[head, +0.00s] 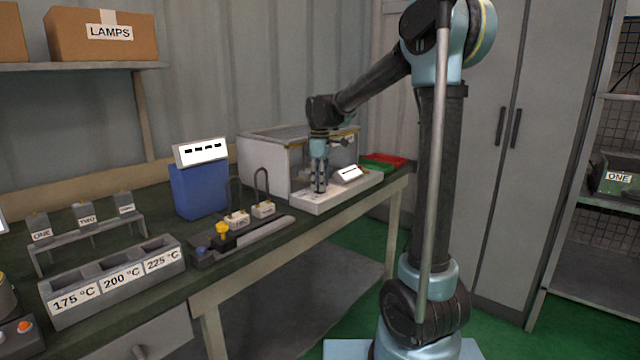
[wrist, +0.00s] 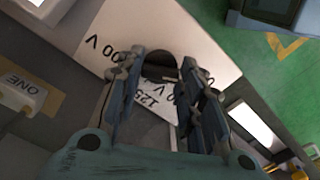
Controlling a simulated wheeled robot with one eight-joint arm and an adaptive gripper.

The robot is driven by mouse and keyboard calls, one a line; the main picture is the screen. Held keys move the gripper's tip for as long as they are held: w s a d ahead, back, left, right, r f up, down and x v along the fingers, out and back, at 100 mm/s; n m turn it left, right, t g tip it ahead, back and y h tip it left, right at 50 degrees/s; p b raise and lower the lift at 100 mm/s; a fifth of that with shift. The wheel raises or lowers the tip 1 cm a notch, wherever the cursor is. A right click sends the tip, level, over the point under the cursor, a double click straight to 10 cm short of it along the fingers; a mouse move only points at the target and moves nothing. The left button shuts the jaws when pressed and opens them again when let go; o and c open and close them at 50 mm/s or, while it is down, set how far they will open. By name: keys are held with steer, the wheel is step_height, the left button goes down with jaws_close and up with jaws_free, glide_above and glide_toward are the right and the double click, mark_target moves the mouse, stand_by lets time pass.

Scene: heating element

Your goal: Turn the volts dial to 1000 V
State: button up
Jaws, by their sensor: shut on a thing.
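The white volts panel (head: 340,192) lies on the bench, right of the blue unit, and also fills the upper middle of the wrist view (wrist: 165,25). My gripper (head: 319,188) points straight down onto it. In the wrist view its fingers (wrist: 160,78) are shut on the dark round volts dial (wrist: 160,65), which is mostly hidden between them. Printed labels surround the dial: one ends in "00 V" on the left, and one begins "125" below, partly covered. The dial's pointer is hidden, so its setting cannot be told.
A small display (head: 348,174) stands on the panel's right part. A grey-white enclosure (head: 265,165) stands behind it. Left are two padlock-like blocks (head: 237,220), a blue unit (head: 200,188) with dashes on its display, and a temperature-labelled tray (head: 115,285). Green and red trays (head: 385,160) lie behind right.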

steer(key=m, duration=0.6)
steer(key=shift+w, duration=0.1)
steer(key=m, duration=0.5)
steer(key=shift+m, duration=0.3)
stand_by(0.4)
steer(key=o, duration=1.1)
steer(key=shift+c, duration=0.2)
step_height(320, 180, up, 12)
